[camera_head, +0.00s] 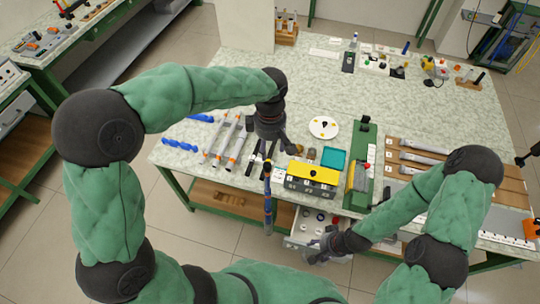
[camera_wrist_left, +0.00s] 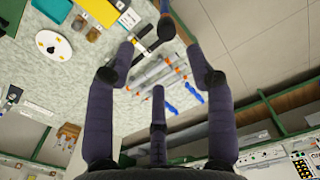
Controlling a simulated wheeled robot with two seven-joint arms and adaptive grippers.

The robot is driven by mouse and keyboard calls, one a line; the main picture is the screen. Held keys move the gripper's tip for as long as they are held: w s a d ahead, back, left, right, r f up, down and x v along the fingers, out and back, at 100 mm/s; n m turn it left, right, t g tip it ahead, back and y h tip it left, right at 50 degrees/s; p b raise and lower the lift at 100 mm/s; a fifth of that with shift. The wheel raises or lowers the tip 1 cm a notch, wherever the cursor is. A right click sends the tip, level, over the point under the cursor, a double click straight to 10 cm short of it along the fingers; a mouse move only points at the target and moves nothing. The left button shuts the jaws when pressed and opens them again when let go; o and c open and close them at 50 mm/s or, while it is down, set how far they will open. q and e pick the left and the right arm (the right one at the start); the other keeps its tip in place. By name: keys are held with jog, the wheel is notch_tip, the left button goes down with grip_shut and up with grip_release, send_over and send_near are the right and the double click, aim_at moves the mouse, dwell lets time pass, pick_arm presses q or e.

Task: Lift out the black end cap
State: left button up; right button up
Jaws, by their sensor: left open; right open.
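Small dark and coloured parts lie in an open white drawer (camera_head: 308,224) below the table's front edge; I cannot tell whether one of them is the black end cap. A dark spot with yellow bits shows on the round white plate (camera_head: 323,127), which also appears in the left wrist view (camera_wrist_left: 53,46), but it is too small to identify. My left gripper (camera_head: 270,153) points down over the table, left of the plate, its fingers (camera_wrist_left: 160,68) spread and empty. My right gripper (camera_head: 319,252) is open at the drawer's front.
Several grey rods with orange ends (camera_head: 224,140) and blue twisted pieces (camera_head: 180,145) lie left of my left gripper. A yellow-topped box (camera_head: 313,173) and a teal tray (camera_head: 333,158) stand right of it. A long blue-and-dark tool (camera_head: 268,205) overhangs the front edge.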

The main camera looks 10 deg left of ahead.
pick_arm(q)
send_over(267, 165)
jog(key=f, duration=0.4)
jog(key=shift+w+d+f, duration=0.15)
jog(key=shift+d+f, duration=0.15)
jog(key=shift+d, duration=0.1)
jog(key=shift+a+f, duration=0.2)
jog(key=shift+f, duration=1.2)
jog(key=shift+a+f, duration=0.2)
jog(key=shift+f, duration=1.2)
jog(key=c, duration=0.8)
